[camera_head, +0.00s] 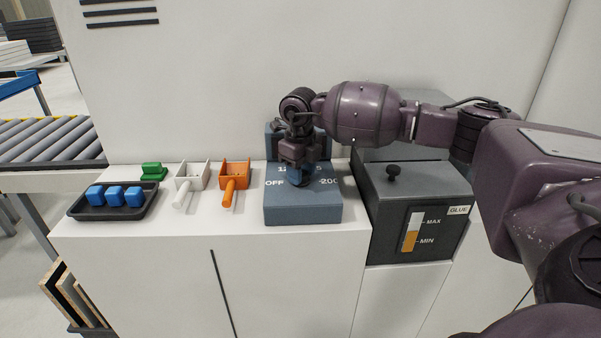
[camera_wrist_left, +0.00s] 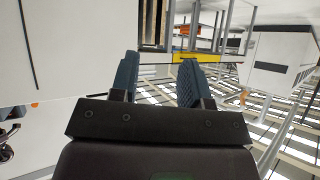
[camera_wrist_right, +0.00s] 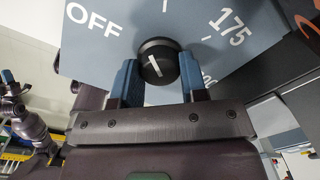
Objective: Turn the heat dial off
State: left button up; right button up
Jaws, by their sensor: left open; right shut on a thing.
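The heat dial (camera_wrist_right: 157,62) is a round black knob with a white line, on the face of a blue-grey control box (camera_head: 303,212). In the right wrist view, OFF is printed to its upper left and 175 to its right. Its white line is slightly slanted; I cannot tell which end is the pointer. My right gripper (camera_head: 300,180) is over the box with its fingers on either side of the dial, shut on it. In the head view the gripper hides the dial. My left gripper (camera_wrist_left: 158,78) is open and empty, away from the box.
A grey glue tank (camera_head: 410,205) with a black knob stands right of the box. Left are an orange scoop (camera_head: 235,172), a white scoop (camera_head: 192,176), a green block (camera_head: 153,171) and a black tray (camera_head: 112,212) with three blue blocks. A roller conveyor (camera_head: 50,140) is far left.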

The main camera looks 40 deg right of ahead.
jog(key=n, duration=0.3)
jog(key=shift+n+b, duration=0.3)
jog(key=shift+b, duration=0.05)
jog(key=shift+r+n+b, duration=0.1)
jog(key=shift+n+b, duration=0.25)
jog(key=shift+n, duration=1.35)
jog(key=o, duration=0.9)
notch_tip(320, 180, up, 11)
jog(key=shift+s+a+f, duration=0.1)
